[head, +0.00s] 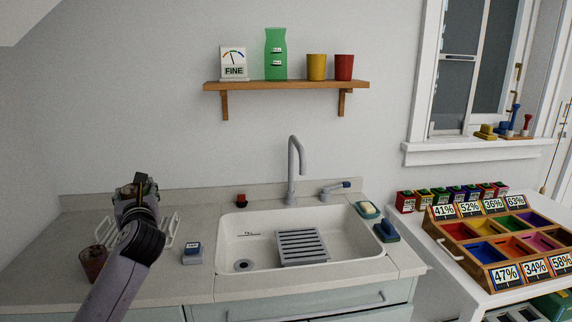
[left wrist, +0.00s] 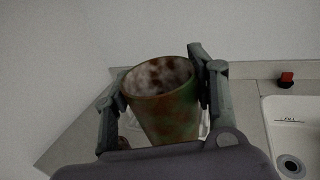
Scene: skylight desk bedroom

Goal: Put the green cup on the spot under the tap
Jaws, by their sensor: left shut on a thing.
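A cup (left wrist: 165,110), mottled green and brown, is held upright between the two fingers of my left gripper in the left wrist view. The left gripper (head: 138,188) is shut on it, above the left part of the counter in the head view; there the arm mostly hides the cup. The tap (head: 292,165) rises behind the sink (head: 350,262), its spout over the basin. A grey slatted rack (head: 302,246) lies in the basin below the tap. The held cup is apart from it, well to the left. My right gripper is not in view.
A reddish-brown cup (head: 93,262) and a white wire rack (head: 168,236), partly hidden, are near my left arm. A blue-and-white block (head: 192,253) and a red-topped item (head: 241,200) stand on the counter by the sink. A shelf (head: 290,85) hangs above. The basin's left side is clear.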

